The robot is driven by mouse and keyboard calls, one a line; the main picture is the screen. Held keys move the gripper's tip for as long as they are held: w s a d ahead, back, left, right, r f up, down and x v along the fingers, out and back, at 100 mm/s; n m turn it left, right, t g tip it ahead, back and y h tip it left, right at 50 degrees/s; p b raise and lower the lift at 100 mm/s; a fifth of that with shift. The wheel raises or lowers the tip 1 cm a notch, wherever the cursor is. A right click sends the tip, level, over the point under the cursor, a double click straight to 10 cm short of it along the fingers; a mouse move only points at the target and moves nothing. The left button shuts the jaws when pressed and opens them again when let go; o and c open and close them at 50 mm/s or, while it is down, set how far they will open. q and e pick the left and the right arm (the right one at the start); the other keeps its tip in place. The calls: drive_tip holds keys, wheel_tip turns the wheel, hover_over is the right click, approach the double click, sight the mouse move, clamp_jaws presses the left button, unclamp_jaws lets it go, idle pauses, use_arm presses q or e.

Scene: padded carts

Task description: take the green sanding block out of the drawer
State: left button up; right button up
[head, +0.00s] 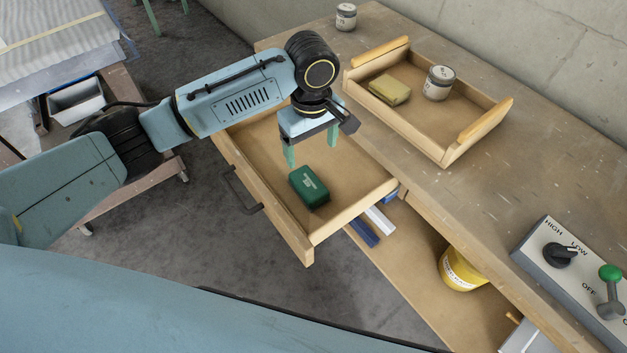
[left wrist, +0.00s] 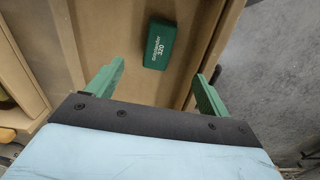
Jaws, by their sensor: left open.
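The green sanding block (head: 309,187) lies flat on the floor of the open wooden drawer (head: 280,222). In the left wrist view the block (left wrist: 160,45) shows white lettering and sits beyond the fingertips, between their lines. My left gripper (head: 311,148) is over the drawer, pointing down, open and empty, above and a little behind the block. Its two green fingers (left wrist: 160,78) stand apart in the left wrist view and do not touch the block. My right gripper is in neither view.
A wooden tray (head: 442,154) on the bench holds a yellow block (head: 390,90) and a can (head: 438,83). Another can (head: 346,17) stands at the bench's back. A control box (head: 575,275) is at right. A yellow tub (head: 461,270) sits on the lower shelf.

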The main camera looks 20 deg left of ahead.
use_arm(q)
wheel_tip(320, 180, down, 2)
drive_tip(key=w, duration=0.1)
drive_tip(key=b, duration=0.2)
hover_over(309, 182)
drive_tip(key=f, duration=0.4)
drive_tip(key=shift+d+f, duration=0.1)
drive_tip(key=shift+d, duration=0.3)
wheel_tip(309, 182, down, 3)
drive_tip(key=shift+f+b, duration=0.1)
drive_tip(key=shift+b, duration=0.35)
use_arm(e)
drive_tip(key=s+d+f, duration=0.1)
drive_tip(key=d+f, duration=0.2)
use_arm(q)
drive_tip(key=shift+a+f, duration=0.1)
drive_tip(key=shift+f, duration=0.25)
drive_tip(key=f+b, duration=0.1)
drive_tip(key=f, duration=0.2)
drive_tip(key=shift+a+f+b, duration=0.3)
drive_tip(key=shift+a+b, duration=0.1)
drive_tip(key=shift+f, duration=0.5)
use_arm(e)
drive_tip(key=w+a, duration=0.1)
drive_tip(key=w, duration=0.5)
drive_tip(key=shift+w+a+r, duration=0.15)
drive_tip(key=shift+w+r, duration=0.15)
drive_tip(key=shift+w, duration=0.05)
use_arm(q)
drive_tip(key=c, duration=1.1)
